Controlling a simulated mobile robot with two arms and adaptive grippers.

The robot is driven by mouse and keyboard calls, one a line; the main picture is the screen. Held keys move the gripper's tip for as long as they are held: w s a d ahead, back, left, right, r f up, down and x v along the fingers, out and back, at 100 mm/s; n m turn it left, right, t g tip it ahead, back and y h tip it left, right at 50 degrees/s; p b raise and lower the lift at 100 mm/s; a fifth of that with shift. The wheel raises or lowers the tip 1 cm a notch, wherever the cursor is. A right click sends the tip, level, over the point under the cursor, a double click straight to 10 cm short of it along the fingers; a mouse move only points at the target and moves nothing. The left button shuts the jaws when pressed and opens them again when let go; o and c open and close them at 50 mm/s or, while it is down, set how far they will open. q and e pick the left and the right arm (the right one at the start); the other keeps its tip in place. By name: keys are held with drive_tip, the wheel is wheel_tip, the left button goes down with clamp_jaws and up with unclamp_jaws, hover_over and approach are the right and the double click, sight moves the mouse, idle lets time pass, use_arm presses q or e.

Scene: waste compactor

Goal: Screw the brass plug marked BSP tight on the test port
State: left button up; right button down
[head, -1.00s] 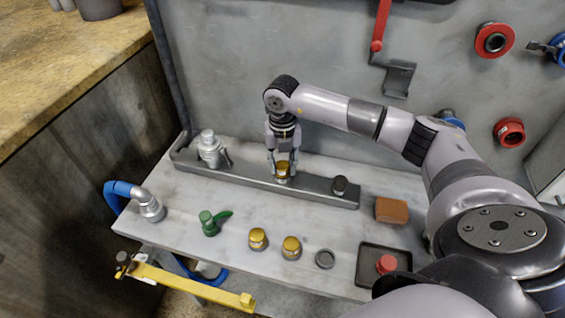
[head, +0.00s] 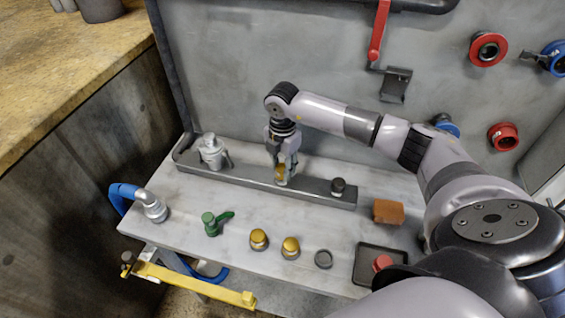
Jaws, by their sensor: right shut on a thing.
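My right gripper (head: 283,169) points down over the grey manifold bar (head: 238,181) at the back of the bench. It is shut on a brass plug (head: 281,175) at the middle of the bar. The port under the plug is hidden, and any marking on the plug is too small to read. Two other brass plugs, one (head: 258,239) and another (head: 290,247) to its right, stand on the bench in front of the bar. My left gripper is not in view.
On the bar are a silver fitting (head: 211,152) and a dark cap (head: 338,187). The bench holds a green valve (head: 214,223), a grey ring (head: 323,259), an orange-brown block (head: 388,211) and a black tray (head: 366,267) with a red piece. A yellow bar (head: 195,285) runs along the front.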

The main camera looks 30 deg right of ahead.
drive_tip(key=c, duration=1.1)
unclamp_jaws()
drive_tip(key=shift+c, duration=0.3)
